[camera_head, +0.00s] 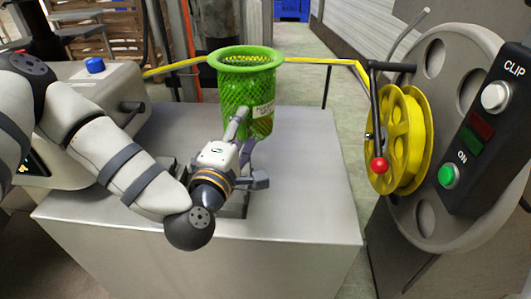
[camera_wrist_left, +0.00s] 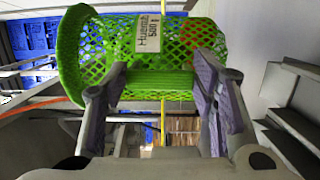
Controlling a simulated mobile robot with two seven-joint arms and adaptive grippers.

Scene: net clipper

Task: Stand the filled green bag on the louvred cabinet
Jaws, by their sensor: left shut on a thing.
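The green bag (camera_head: 236,92) is an upright mesh tube with a wide rim and a white label, seen above the grey metal top. Something red and brownish shows through its lower mesh. My left gripper (camera_head: 243,138) is shut on its lower part from the front. In the left wrist view the bag (camera_wrist_left: 152,80) lies across the picture, rim to the left, with red at its right end, and the gripper's fingers (camera_wrist_left: 160,85) stand either side of it. Whether its base touches the top is hidden by my arm. I cannot pick out a louvred cabinet for sure. My right gripper is not in view.
A yellow reel (camera_head: 412,140) with a red-knobbed crank stands to the right, beside a black CLIP/ON button box (camera_head: 480,128). A yellow strip (camera_head: 330,61) runs behind the bag. The grey metal top (camera_head: 290,210) is clear at front right. Dark slats (camera_wrist_left: 292,125) show in the wrist view.

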